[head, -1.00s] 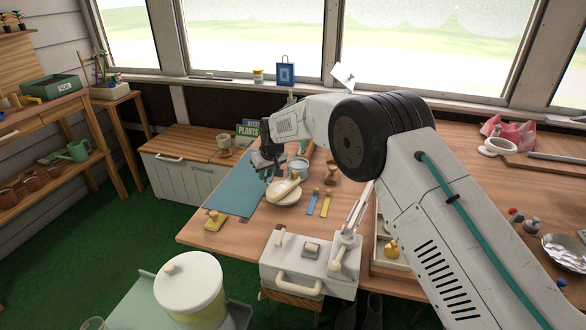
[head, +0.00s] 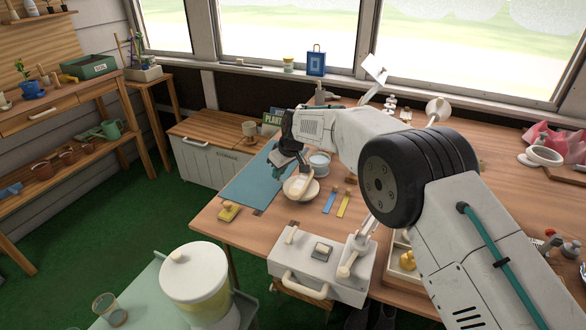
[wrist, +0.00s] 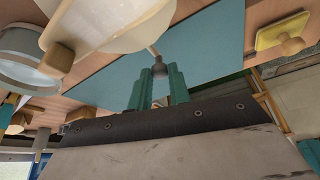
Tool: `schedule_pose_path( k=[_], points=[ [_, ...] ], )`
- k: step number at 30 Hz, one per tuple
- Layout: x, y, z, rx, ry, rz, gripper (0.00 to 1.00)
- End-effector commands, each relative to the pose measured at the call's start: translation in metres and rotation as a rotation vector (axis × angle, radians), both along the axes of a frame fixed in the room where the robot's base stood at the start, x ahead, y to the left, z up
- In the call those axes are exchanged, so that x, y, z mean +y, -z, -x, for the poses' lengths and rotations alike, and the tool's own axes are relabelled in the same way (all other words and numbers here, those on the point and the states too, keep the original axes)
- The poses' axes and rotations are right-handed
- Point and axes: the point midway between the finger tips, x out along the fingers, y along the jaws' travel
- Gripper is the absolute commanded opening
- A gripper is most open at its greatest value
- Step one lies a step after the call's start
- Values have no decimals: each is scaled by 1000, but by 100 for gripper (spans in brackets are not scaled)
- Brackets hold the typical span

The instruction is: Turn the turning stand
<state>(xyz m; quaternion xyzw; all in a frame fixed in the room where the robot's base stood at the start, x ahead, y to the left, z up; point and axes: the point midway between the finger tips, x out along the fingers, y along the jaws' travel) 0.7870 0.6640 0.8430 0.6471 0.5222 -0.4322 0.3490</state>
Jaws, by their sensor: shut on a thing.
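The turning stand (head: 311,193) is a round cream plate on the wooden table, at the near right corner of the blue mat, with a pale oblong piece (head: 300,184) on top. In the wrist view its cream top (wrist: 110,25) fills the upper left, and a short rod with a dark grey knob (wrist: 160,68) sticks out towards me. My gripper (head: 287,166) is low over the mat, just behind and left of the stand. Its teal fingers (wrist: 159,84) are shut on the knob. My gripper and arm hide part of the stand's far side in the head view.
A metal pot (head: 319,165) stands close behind the stand. Blue and yellow strips (head: 336,203) lie to its right, and a yellow block with a knob (head: 228,212) to its left. A white case (head: 318,262) sits at the front edge. The blue mat (head: 247,182) is mostly clear.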

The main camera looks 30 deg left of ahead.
Motion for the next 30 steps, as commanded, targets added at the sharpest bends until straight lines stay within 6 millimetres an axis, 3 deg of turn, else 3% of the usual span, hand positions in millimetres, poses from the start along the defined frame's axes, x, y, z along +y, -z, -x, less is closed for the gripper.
schedule_pose_path(
  k=[17,18,19,30],
  points=[
    [6,1,7,2,-22,2,0],
    [6,1,7,2,-22,2,30],
    [6,1,7,1,-22,2,38],
    [4,-5,7,-1,-22,0,41]
  ],
)
